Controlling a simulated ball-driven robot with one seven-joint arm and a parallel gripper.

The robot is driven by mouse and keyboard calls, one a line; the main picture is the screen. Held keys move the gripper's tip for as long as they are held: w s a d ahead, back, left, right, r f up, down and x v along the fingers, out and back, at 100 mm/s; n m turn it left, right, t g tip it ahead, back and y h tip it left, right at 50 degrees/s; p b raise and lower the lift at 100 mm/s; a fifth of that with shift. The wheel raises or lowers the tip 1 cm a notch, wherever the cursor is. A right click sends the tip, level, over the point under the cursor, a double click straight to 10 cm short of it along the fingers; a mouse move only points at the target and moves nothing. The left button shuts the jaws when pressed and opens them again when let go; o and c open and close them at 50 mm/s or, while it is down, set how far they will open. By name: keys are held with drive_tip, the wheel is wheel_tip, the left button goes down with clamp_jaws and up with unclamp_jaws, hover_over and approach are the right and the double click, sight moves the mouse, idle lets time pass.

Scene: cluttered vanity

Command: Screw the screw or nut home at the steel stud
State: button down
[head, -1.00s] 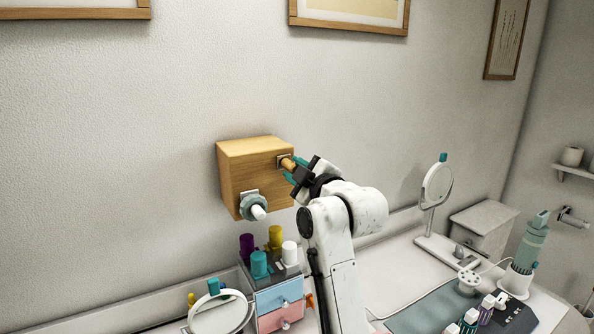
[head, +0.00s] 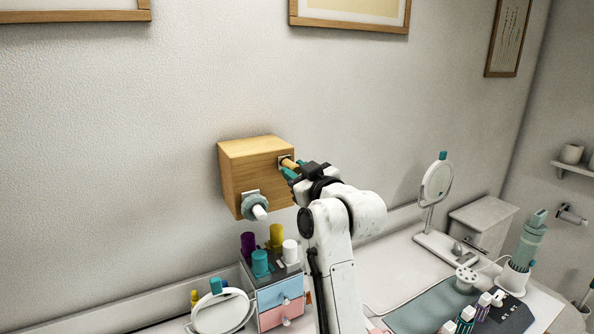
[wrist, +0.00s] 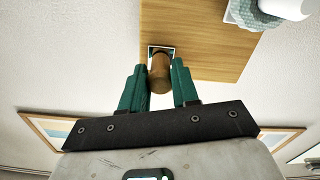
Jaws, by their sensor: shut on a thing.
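A wooden box (head: 240,172) is fixed to the wall. A brown, rounded knob-like piece (head: 288,163) sits at a small square metal plate at the upper right of the box's front face. In the wrist view the brown piece (wrist: 160,74) points out from the plate (wrist: 153,50) between my teal fingers. My gripper (head: 291,171) is shut on this piece from its outer end. No steel stud is visible there; the piece and plate hide what lies behind. How deep the piece sits cannot be told.
A grey-teal scalloped fitting with a white end (head: 256,206) juts from the box's lower left front. Below stand a small drawer unit (head: 279,301) with several coloured bottles, and a round mirror (head: 222,314). Another mirror (head: 436,185) stands right.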

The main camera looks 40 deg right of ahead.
drive_tip(key=shift+m, duration=1.4)
drive_tip(key=shift+m, duration=0.5)
drive_tip(key=m, duration=0.4)
drive_tip(key=shift+a, duration=0.1)
drive_tip(key=shift+m, duration=0.5)
drive_tip(key=m, duration=0.4)
drive_tip(key=shift+w, duration=0.1)
